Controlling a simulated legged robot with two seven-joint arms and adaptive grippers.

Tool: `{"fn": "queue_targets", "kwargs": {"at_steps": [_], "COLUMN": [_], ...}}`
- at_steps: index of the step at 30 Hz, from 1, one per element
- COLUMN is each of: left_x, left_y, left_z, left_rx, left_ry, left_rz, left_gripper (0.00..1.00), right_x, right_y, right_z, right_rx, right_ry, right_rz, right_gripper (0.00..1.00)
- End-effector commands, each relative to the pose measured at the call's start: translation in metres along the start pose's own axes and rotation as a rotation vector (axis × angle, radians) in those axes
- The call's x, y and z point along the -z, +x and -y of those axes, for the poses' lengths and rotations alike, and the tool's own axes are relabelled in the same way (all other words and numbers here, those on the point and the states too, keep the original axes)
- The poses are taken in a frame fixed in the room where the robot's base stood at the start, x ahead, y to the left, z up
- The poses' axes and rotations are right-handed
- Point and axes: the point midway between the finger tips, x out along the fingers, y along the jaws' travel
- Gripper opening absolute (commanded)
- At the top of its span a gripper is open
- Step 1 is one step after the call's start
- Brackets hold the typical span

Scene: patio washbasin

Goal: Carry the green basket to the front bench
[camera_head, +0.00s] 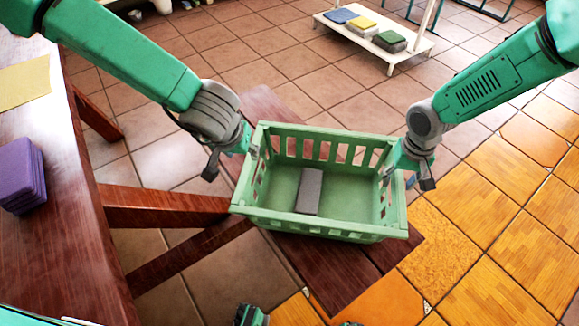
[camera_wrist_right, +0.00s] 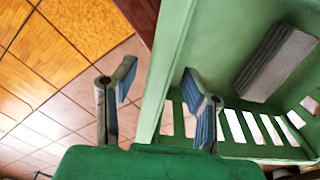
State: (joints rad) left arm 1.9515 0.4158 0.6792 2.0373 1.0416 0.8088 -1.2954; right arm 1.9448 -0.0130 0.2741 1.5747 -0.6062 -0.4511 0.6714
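The green basket (camera_head: 320,225) is upright over the dark wooden bench (camera_head: 345,283), between my two grippers. Whether its base rests on the bench is hidden. A grey block (camera_head: 310,190) lies inside it. My left gripper (camera_head: 230,165) straddles the basket's left end wall, fingers apart, the outer one clear of the wall. My right gripper (camera_head: 407,178) straddles the right end wall. In the right wrist view, the right gripper's fingers (camera_wrist_right: 160,85) are wide apart, with the basket wall (camera_wrist_right: 168,60) between them and a gap on the outer side.
A wooden table (camera_head: 45,240) with a purple stack (camera_head: 22,178) and a yellow cloth (camera_head: 25,83) stands at the left. Its brace (camera_head: 160,207) runs beside the basket. A low white rack (camera_head: 370,42) with folded cloths stands at the back. Tiled floor is open at the right.

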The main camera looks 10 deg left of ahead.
Motion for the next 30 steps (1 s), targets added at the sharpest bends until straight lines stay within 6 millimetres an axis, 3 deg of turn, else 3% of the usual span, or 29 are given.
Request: {"fn": "queue_targets", "kwargs": {"at_steps": [4,11,14,24,30], "left_x": [0.001,-0.001,-0.001,-0.001,0.0], "left_y": [-0.025,-0.039,-0.04,-0.039,-0.039], "left_z": [0.002,0.002,0.002,0.002,0.002], "left_rx": [0.001,0.001,0.002,0.001,0.001], "left_ry": [0.0,-0.001,-0.002,-0.002,-0.002], "left_rz": [-0.002,0.002,0.002,0.002,0.002], "left_gripper": [0.4,0.4,0.4,0.4,0.4], "right_x": [0.0,0.001,0.001,0.002,0.001], "right_y": [0.0,-0.005,-0.018,-0.089,-0.113], "right_z": [0.0,0.0,0.0,0.001,0.002], "right_rx": [0.0,0.001,0.001,0.0,0.0], "right_ry": [0.0,0.0,0.0,0.0,0.0], "right_rz": [0.0,-0.002,-0.003,-0.003,-0.001], "right_gripper": [0.4,0.4,0.4,0.4,0.4]}}
